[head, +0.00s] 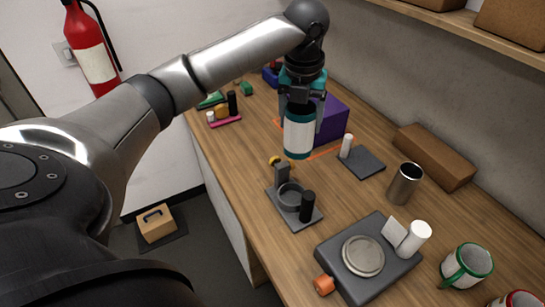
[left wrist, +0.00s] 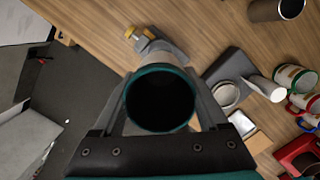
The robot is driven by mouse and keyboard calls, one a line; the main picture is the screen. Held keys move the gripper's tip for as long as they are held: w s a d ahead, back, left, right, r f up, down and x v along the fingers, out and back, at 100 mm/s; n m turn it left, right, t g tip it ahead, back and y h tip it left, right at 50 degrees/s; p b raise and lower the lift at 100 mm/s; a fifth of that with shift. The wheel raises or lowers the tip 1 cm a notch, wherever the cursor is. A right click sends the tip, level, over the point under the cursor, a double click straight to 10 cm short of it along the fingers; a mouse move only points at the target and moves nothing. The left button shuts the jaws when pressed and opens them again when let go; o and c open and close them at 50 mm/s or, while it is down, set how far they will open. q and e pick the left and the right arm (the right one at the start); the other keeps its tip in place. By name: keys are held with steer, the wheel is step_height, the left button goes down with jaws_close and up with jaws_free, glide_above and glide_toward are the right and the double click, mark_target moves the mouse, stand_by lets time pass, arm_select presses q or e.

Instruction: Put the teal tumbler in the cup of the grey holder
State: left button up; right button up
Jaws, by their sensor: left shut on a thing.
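The teal tumbler (head: 299,137) has a broad white band and hangs about upright in my left gripper (head: 301,112), clear of the counter. My left gripper is shut on it, one finger on each side. In the left wrist view I look down into the tumbler's dark open mouth (left wrist: 160,98), between the fingers. The grey holder (head: 280,211) stands on the counter, below and nearer than the tumbler in the head view. Its ring-shaped cup (head: 290,194) looks empty, between a grey post and a black cylinder. In the left wrist view the tumbler hides part of the area below. My right gripper is not in view.
A grey device (head: 340,270) with a round plate and orange knob stands front right. A steel cup (head: 405,183), dark pad (head: 366,165), brown box (head: 434,157) and purple box (head: 330,120) stand around. Green-rimmed mug (head: 467,266) is at right. The counter's left edge is near the holder.

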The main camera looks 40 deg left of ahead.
mark_target(295, 152)
arm_select(q)
steer(key=f, duration=0.7)
steer(key=shift+s, duration=0.2)
steer(key=shift+w+a+f+b, duration=0.1)
steer(key=shift+f+b, duration=0.15)
steer(key=shift+f, duration=3)
steer(key=shift+w+f+b, duration=0.1)
steer(key=shift+f+b, duration=0.15)
steer(key=shift+f, duration=2.95)
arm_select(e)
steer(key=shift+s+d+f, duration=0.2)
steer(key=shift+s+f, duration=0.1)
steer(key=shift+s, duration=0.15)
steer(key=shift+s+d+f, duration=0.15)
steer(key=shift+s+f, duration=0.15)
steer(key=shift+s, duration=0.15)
arm_select(q)
steer(key=shift+s+f, duration=0.1)
steer(key=o, duration=1.1)
steer(key=shift+f, duration=0.1)
steer(key=o, duration=0.4)
steer(key=shift+c, duration=0.2)
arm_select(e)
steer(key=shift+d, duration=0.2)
